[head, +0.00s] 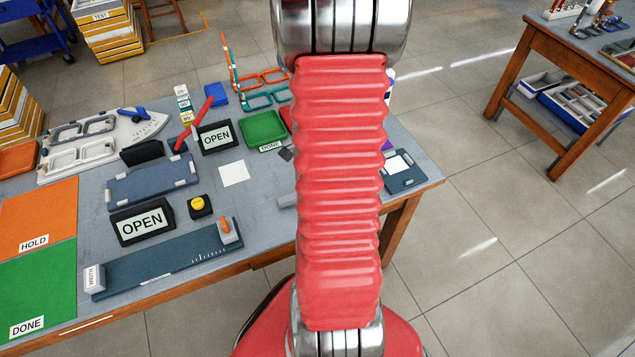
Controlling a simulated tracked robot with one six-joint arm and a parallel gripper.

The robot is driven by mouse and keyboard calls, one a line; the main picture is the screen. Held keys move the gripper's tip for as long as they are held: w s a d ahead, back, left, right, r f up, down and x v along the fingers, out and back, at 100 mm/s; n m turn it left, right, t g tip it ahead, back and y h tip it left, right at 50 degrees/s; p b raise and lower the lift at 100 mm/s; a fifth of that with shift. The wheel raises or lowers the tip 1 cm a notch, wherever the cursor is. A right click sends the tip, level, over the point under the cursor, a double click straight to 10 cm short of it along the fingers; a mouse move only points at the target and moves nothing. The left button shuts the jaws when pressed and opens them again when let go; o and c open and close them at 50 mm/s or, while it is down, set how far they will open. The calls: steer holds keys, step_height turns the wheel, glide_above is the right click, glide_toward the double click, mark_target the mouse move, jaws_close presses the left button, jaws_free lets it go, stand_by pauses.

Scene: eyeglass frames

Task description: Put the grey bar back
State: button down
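A small light grey bar-like piece (287,202) lies on the table just left of my red arm, and its right end is hidden behind the arm. I cannot tell for sure that it is the grey bar. A small dark grey piece (286,153) lies further back, also beside the arm. My gripper is not in view; my arm crosses the middle of the picture and hides part of the table.
The table (270,226) carries a blue-grey board with a scale (150,265), two OPEN signs (142,223), a yellow button (200,205), a green tray (263,128) and eyeglass frames (82,128). Orange HOLD (45,210) and green DONE (45,275) areas lie at left.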

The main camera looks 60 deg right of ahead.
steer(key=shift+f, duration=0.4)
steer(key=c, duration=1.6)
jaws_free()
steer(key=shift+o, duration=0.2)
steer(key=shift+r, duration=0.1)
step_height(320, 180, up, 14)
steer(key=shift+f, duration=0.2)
